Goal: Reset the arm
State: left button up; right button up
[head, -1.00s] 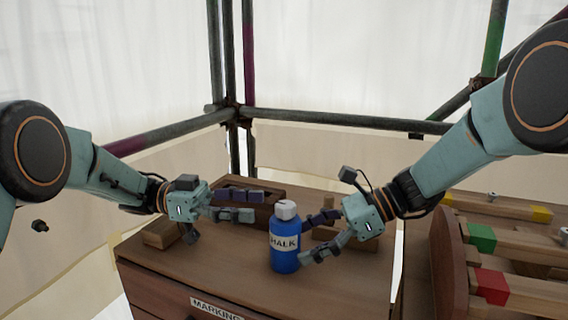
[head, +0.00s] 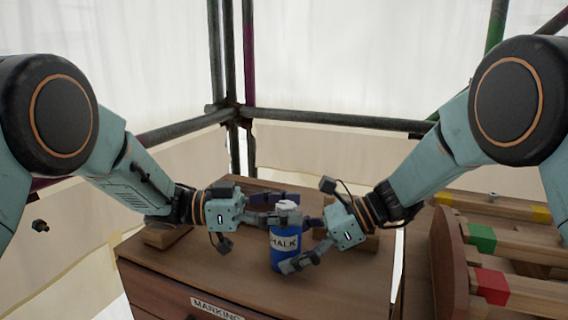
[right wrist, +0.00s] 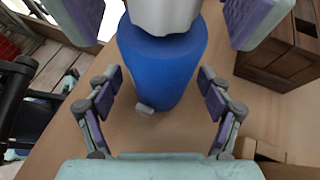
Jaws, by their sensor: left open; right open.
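A blue bottle labelled CHALK (head: 284,240) with a white cap (head: 287,205) stands upright on the brown chest top (head: 200,262). My left gripper (head: 280,209) is open, with its fingers at either side of the cap; whether they touch it I cannot tell. My right gripper (head: 298,244) is open lower down, its fingers on either side of the bottle body. In the right wrist view the blue body (right wrist: 160,65) lies between my right fingers (right wrist: 160,92), with gaps at both sides. My left fingers flank the white cap (right wrist: 163,14) there.
A drawer labelled MARKING (head: 216,309) is in the chest front. A wooden block (head: 166,236) lies at the left of the top. A wooden rack with coloured bars (head: 490,285) stands at the right. Scaffold poles (head: 330,119) run behind.

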pick_arm(q)
jog(key=shift+s+d+n+t+y, duration=0.1)
jog(key=shift+n+t+y, duration=0.3)
jog(key=shift+n+t, duration=1.15)
jog(key=shift+s+n+t+y, duration=0.1)
jog(key=shift+n+t+y, duration=0.55)
jog(key=shift+t, duration=1.5)
jog(key=shift+w+n+t, duration=0.1)
jog(key=shift+n+t, duration=0.6)
jog(key=shift+a, duration=0.4)
